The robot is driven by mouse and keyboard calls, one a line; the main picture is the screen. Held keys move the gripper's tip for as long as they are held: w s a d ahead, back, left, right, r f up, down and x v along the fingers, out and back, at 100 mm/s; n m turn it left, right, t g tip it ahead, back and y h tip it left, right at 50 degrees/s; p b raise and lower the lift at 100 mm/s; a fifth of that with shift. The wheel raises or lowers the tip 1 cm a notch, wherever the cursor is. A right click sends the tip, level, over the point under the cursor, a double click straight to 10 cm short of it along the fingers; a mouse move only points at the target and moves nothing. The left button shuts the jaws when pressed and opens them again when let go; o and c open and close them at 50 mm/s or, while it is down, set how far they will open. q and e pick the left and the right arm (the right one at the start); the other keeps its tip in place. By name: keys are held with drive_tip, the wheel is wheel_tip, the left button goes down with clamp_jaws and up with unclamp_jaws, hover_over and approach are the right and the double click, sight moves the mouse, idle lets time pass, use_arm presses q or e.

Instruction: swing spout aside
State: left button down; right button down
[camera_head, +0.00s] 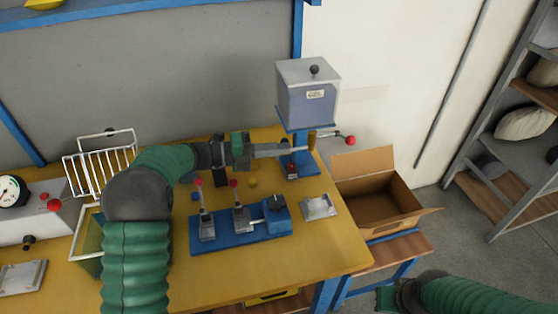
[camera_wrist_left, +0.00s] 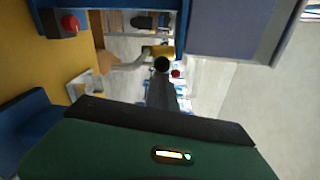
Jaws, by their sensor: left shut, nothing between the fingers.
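The spout (camera_head: 312,140) is a short brass-coloured piece under the clear hopper (camera_head: 308,98) on its blue stand. In the left wrist view the brass piece (camera_wrist_left: 155,52) is near the top middle. A rod with a red ball (camera_head: 350,140) sticks out to the right of it. My left gripper (camera_head: 304,149) is shut and empty, its tips close to the spout; I cannot tell whether they touch. My right gripper (camera_head: 386,297) is at the lower edge, apart from the bench, and its fingers do not show clearly.
A blue fixture (camera_head: 240,238) with red-knobbed clamps stands on the yellow bench (camera_head: 335,250) below my left arm. An open cardboard box (camera_head: 375,205) stands right of the bench. A wire rack (camera_head: 100,160) is at left and a shelf (camera_head: 510,165) at far right.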

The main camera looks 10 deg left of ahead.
use_arm(q)
drive_tip(key=s+d+r, duration=0.1)
drive_tip(key=s+r, duration=0.1)
drive_tip(key=s, duration=0.6)
drive_tip(key=s+d+r, duration=0.1)
drive_tip(key=s+r, duration=0.1)
drive_tip(key=s, duration=0.5)
drive_tip(key=shift+s+d+r, duration=0.2)
drive_tip(key=shift+s+d, duration=0.15)
